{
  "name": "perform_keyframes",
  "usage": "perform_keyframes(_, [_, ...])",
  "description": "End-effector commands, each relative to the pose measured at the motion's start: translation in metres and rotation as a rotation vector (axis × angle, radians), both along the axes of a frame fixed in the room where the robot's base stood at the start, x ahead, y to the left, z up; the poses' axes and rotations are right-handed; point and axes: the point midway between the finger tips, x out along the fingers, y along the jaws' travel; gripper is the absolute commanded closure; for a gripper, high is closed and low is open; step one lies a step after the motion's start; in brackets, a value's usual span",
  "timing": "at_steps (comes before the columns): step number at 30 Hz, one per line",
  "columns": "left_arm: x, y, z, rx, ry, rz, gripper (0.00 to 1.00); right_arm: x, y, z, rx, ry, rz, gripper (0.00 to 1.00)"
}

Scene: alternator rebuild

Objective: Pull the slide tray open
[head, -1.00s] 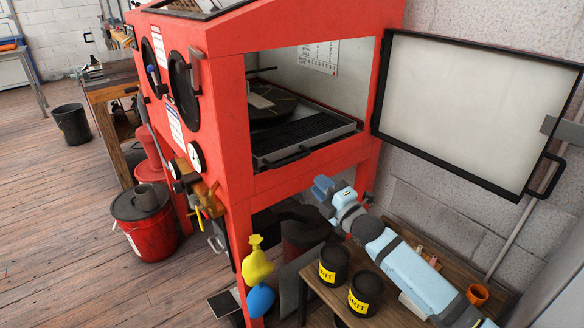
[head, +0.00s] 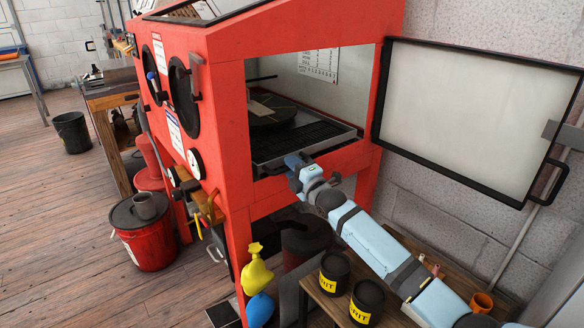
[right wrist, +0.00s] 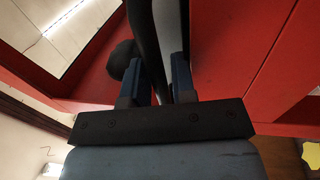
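The slide tray (head: 325,139) is a dark grated tray with a pale metal rim. It sits inside the red cabinet, behind its open side. My right gripper (head: 293,161) is at the tray's front edge in the head view and hides the handle there. In the right wrist view, the blue fingers of the right gripper (right wrist: 164,78) stand apart, with a dark curved bar (right wrist: 146,40), apparently the tray handle, running between them. A gap shows beside the right-hand finger; whether the bar touches the other finger is unclear. My left gripper is not in view.
The red cabinet (head: 228,120) frames the opening. Its door (head: 470,115) stands swung open to the right. A round dark turntable (head: 272,110) is inside. Below, a wooden bench (head: 318,305) holds black grit tins (head: 334,271) and an orange cup (head: 482,302) beneath my right arm.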

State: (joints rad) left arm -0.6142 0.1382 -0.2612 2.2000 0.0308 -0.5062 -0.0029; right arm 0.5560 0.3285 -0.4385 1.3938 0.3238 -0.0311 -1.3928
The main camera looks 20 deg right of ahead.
Motion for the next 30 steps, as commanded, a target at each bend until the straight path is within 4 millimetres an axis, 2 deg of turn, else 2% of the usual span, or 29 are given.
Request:
perform_keyframes(1, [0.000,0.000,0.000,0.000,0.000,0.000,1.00,0.000,0.000,0.000,0.000,0.000,0.000,0.75])
perform_keyframes(2, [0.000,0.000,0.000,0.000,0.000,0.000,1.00,0.000,0.000,0.000,0.000,0.000,0.000,0.80])
perform_keyframes(4, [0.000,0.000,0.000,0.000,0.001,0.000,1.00,0.000,0.000,0.000,0.000,0.000,0.000,0.96])
perform_keyframes(5, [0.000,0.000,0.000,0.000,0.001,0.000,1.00,0.000,0.000,0.000,0.000,0.000,0.000,1.00])
perform_keyframes(12, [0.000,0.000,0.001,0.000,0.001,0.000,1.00,-0.002,-0.001,0.000,0.000,0.000,0.000,1.00])
perform_keyframes(17, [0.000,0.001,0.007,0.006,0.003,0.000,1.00,-0.012,-0.005,0.002,-0.001,0.002,0.000,1.00])
perform_keyframes(23, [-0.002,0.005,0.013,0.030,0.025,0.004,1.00,-0.046,-0.016,0.004,-0.002,0.002,0.001,1.00])
perform_keyframes(30, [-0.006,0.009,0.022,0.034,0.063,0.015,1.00,-0.107,-0.039,0.005,-0.003,0.005,0.001,1.00])
